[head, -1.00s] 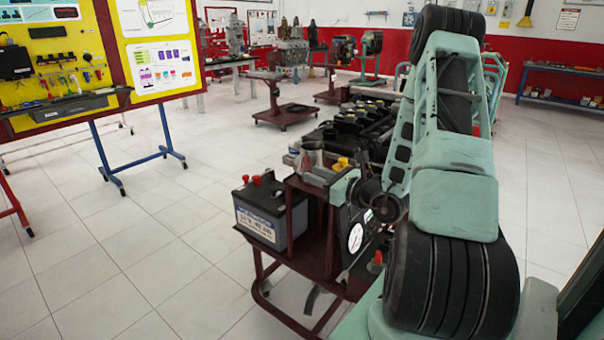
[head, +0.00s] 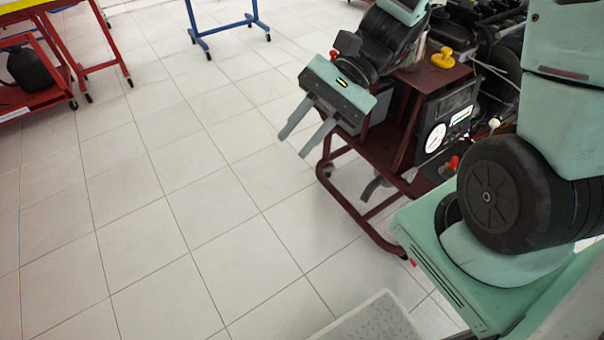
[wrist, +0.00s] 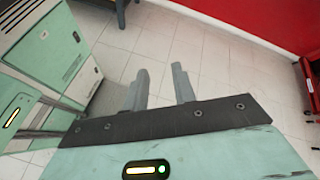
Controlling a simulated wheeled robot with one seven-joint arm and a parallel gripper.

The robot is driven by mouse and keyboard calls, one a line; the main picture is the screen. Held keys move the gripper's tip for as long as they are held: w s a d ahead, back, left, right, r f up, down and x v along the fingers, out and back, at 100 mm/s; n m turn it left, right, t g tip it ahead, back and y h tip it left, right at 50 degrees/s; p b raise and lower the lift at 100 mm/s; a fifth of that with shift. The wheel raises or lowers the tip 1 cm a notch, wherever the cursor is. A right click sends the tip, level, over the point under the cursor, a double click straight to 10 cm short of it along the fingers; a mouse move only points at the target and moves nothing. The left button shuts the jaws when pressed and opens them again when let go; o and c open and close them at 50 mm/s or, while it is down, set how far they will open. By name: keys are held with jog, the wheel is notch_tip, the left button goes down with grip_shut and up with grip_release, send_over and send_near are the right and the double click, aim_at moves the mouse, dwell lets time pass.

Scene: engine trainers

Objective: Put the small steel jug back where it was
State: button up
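My gripper (head: 294,145) hangs over the tiled floor, in front of the left side of the engine trainer in the head view. Its two grey fingers are apart with nothing between them. The wrist view also shows my gripper (wrist: 158,69) open and empty above bare floor. I cannot make out the small steel jug in either current view. My arm and gripper hide part of the trainer's top.
The trainer's dark red wheeled frame (head: 348,208) stands close behind and below my gripper, with a white gauge (head: 435,138) and a yellow cap (head: 443,58). A red cart (head: 40,92) is at far left. Floor between is clear. A red wall (wrist: 262,22) shows in the wrist view.

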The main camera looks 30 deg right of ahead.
jog(key=s+a+n+t+h, duration=0.1)
jog(key=s+n+h, duration=0.3)
jog(key=n, duration=0.5)
jog(key=s+a+n+t+h, duration=0.1)
jog(key=s+a+n+h, duration=0.3)
jog(key=n+h, duration=0.3)
jog(key=shift+r+n, duration=0.4)
jog(key=shift+n, duration=0.6)
jog(key=shift+s, duration=0.1)
